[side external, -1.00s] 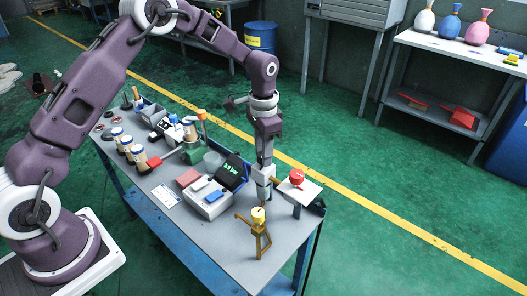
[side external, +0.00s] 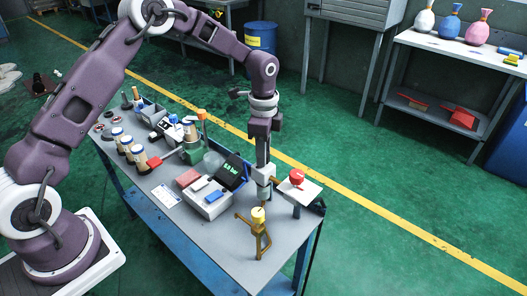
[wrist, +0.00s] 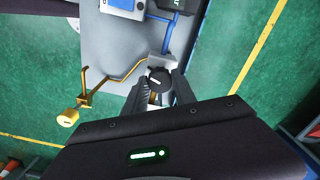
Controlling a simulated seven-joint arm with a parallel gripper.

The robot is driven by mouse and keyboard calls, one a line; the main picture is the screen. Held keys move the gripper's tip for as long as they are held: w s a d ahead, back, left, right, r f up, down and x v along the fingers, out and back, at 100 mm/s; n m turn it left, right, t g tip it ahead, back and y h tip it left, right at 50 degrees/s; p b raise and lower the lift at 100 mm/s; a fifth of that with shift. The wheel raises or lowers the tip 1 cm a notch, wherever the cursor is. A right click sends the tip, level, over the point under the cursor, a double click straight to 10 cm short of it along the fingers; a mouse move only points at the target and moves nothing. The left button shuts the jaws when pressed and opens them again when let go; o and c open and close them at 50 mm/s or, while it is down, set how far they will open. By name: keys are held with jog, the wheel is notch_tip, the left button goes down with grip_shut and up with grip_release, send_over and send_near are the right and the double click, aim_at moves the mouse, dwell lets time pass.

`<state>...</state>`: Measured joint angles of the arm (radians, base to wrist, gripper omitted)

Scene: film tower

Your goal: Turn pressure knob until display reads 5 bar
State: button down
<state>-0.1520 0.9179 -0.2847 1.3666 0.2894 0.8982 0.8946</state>
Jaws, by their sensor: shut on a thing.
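The dark display (side external: 231,170) stands on the light box at the table's right part; its green digits look like about 5 bar, but they are small and I cannot be sure of the decimal. The pressure knob (wrist: 158,77), round and black with a white mark, sits between my fingers in the wrist view. My gripper (wrist: 160,91) points down and is shut on the knob, with a finger on either side. In the side view my gripper (side external: 264,190) is just right of the display and hides the knob.
A brass stand with a yellow top (side external: 258,215) is close in front of my gripper.

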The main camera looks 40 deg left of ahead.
dwell(0.5)
jog(key=c, duration=1)
grip_release()
notch_tip(320, 180, up, 7)
jog(key=shift+r, duration=0.1)
